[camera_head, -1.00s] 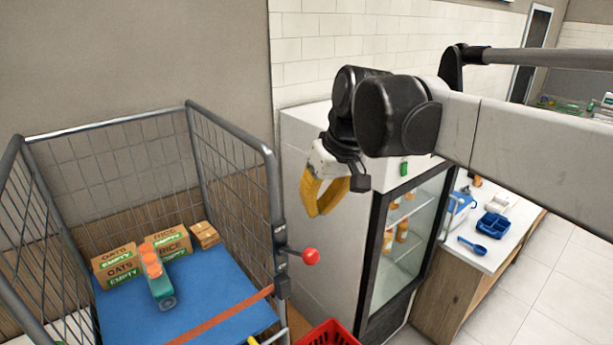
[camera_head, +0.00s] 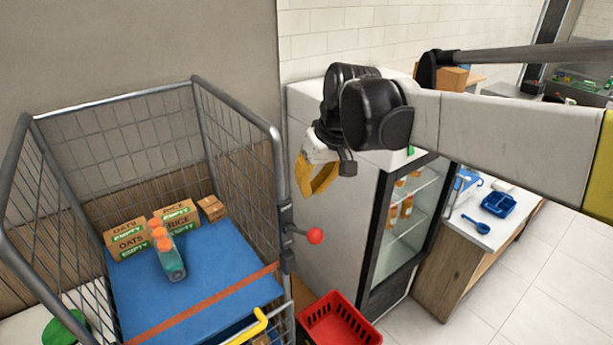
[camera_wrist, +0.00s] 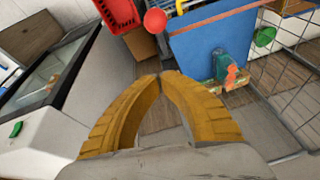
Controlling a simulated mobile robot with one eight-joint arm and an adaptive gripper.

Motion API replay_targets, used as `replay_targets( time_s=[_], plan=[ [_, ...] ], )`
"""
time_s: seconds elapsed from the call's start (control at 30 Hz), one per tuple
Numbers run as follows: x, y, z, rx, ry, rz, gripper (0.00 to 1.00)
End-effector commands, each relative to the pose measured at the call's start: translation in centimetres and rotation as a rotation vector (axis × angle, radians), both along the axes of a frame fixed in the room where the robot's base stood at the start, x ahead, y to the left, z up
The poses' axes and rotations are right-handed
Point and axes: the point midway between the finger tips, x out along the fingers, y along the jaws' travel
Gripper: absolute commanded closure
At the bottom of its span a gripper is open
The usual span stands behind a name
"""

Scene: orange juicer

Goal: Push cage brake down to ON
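The cage brake is a short lever with a red ball knob (camera_head: 315,236) sticking out to the right from the cage's front right post. The red knob also shows near the top of the wrist view (camera_wrist: 155,21). The wire roll cage (camera_head: 276,180) stands at the left with a blue shelf. My gripper (camera_head: 308,192) has yellow fingers and hangs above the knob in the head view, apart from it. In the wrist view its fingertips (camera_wrist: 161,75) meet with nothing between them. Any ON marking is too small to read.
A white glass-door fridge (camera_head: 335,200) stands right of the cage, behind the lever. Boxes (camera_head: 128,240) and orange-capped bottles (camera_head: 168,255) sit on the blue shelf. A yellow handle (camera_head: 248,328) is at the cage front.

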Motion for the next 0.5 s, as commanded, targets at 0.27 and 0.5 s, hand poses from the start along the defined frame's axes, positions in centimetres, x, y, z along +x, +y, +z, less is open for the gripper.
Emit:
replay_targets(
  time_s=[0.27,0.5],
  plan=[
    [0.1,0.5,-4.6,0.0,0.0,-0.002,1.0],
    [-1.7,-0.3,-6.0,0.0,0.0,-0.001,1.0]
  ],
)
